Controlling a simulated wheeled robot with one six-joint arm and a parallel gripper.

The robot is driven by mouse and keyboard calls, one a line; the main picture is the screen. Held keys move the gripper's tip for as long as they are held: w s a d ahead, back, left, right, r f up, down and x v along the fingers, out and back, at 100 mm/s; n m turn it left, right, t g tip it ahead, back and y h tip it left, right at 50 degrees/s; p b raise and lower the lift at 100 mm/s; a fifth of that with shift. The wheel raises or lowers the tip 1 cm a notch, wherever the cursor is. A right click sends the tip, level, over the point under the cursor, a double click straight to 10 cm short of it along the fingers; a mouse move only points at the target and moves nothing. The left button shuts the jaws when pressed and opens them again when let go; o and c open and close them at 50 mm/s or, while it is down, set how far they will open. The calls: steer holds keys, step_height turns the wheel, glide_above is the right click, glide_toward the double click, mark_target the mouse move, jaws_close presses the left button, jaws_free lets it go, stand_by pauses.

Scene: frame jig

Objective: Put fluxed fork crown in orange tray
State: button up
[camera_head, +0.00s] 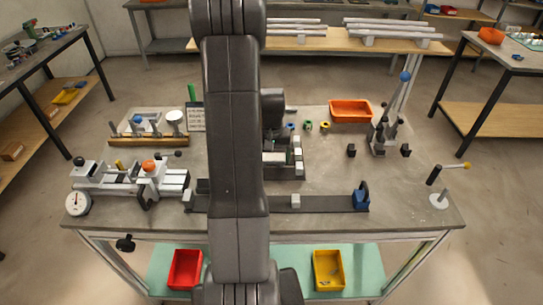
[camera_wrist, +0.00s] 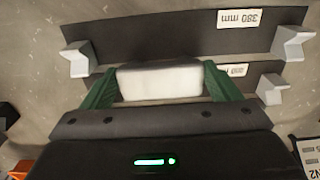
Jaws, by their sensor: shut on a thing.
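In the wrist view, the green fingers of my gripper (camera_wrist: 156,66) are shut on a pale, white-coated block (camera_wrist: 158,82) with a dark upper edge, which I take to be the fluxed fork crown. It is held over dark strips. In the head view my arm hides the fork crown and the fingers. The orange tray (camera_head: 350,105) stands at the back right of the bench, right of my arm. No part shows inside it. An orange edge at the lower left of the wrist view (camera_wrist: 20,170) is probably this tray.
Dark strips with grey blocks lie under my gripper, one labelled 380 mm (camera_wrist: 239,18). Small coloured rings (camera_head: 308,126) sit left of the tray, and a dark fixture (camera_head: 382,135) stands right of it. A card (camera_wrist: 308,150) is at the lower right. Bare bench (camera_head: 330,175) shows right of centre.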

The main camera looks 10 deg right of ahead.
steer(key=o, duration=0.7)
steer(key=shift+f, duration=0.15)
steer(key=shift+o, duration=1.3)
